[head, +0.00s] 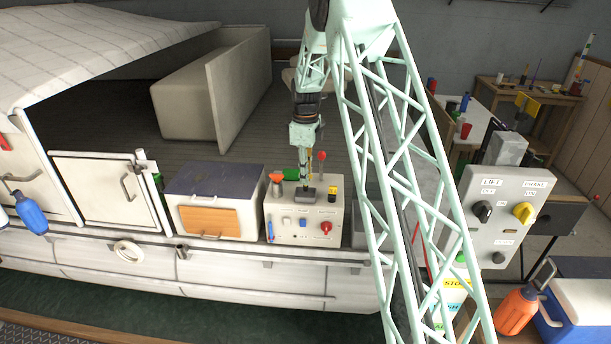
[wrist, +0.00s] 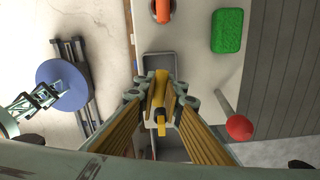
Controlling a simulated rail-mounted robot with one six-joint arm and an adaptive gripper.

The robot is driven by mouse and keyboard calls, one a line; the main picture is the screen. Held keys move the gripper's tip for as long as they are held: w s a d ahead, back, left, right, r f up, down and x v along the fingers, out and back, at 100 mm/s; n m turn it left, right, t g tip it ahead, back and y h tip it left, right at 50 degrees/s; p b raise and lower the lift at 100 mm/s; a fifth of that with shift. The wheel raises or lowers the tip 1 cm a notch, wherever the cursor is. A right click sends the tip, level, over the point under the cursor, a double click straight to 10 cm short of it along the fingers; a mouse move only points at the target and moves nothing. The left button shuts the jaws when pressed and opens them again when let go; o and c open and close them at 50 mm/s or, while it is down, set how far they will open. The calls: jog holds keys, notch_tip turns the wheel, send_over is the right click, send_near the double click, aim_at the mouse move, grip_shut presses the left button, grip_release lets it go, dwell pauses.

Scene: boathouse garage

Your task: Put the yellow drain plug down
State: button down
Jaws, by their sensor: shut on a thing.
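The yellow drain plug (wrist: 158,103) is between the fingers of my gripper (wrist: 157,90) in the wrist view. The gripper is shut on it, and the fingers cover part of its sides. In the head view my gripper (head: 304,178) points down over the top of a pale control box (head: 285,222). A small dark grey tray (head: 306,195) lies on the box top under the gripper; its edge also shows behind the plug in the wrist view (wrist: 157,61). I cannot tell whether the plug touches the tray.
On the box top are an orange object (wrist: 161,10), a green sponge (wrist: 227,30) and a red-knobbed lever (wrist: 238,127) close right of my fingers in the wrist view. A white cabinet with an orange-brown door (head: 208,221) stands left of the box.

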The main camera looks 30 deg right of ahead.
jog(key=shift+f+b, duration=0.3)
jog(key=shift+f, duration=0.45)
jog(key=shift+f, duration=0.4)
jog(key=shift+f+b, duration=0.3)
jog(key=shift+b, duration=0.1)
jog(key=shift+f, duration=0.3)
dwell(0.7)
jog(key=c, duration=2.6)
grip_release()
jog(key=shift+c, duration=0.2)
jog(key=c, duration=0.4)
